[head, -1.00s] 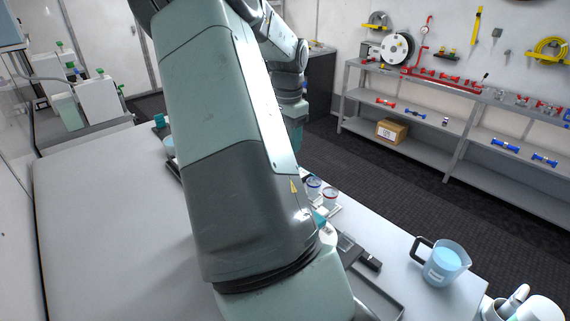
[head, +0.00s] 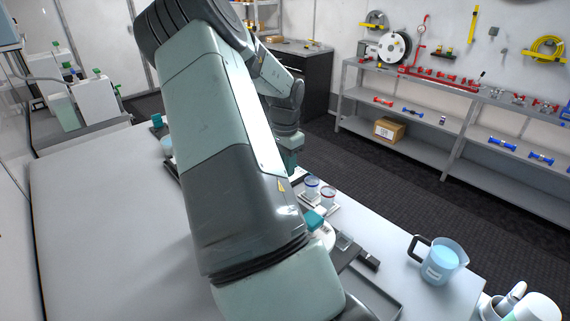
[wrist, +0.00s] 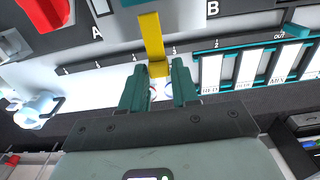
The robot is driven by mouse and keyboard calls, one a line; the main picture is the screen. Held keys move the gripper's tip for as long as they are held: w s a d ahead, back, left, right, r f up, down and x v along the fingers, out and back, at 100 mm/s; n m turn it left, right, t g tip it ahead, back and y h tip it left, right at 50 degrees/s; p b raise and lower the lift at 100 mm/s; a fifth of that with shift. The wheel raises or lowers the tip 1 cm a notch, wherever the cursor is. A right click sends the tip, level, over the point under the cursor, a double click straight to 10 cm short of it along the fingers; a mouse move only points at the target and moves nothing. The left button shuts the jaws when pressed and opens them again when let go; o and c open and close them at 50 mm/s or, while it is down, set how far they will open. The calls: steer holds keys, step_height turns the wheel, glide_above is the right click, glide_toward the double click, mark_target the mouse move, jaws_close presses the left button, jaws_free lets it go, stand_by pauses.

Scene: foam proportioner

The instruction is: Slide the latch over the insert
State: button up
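My gripper (wrist: 160,85) shows in the wrist view with its two teal fingers standing apart. A yellow bar (wrist: 152,38), which may be the latch, runs down from the top of that view. Its wider lower end lies at the gap between the fingertips; I cannot tell whether the fingers touch it. Small pale round shapes show deeper in the gap. I cannot pick out the insert for certain. In the head view my own arm covers the work area, and the fingertips are hidden.
A teal rack with white labelled strips (wrist: 245,67) stands right of the fingers. A red part (wrist: 15,30) is at upper left. In the head view, two small cups (head: 320,190) and a blue-filled jug (head: 441,262) stand on the table. The table's left side (head: 100,230) is clear.

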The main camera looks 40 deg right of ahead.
jaws_close()
steer(key=shift+a, duration=1)
steer(key=shift+o, duration=2.2)
jaws_free()
steer(key=shift+d+r, duration=0.1)
step_height(320, 180, up, 11)
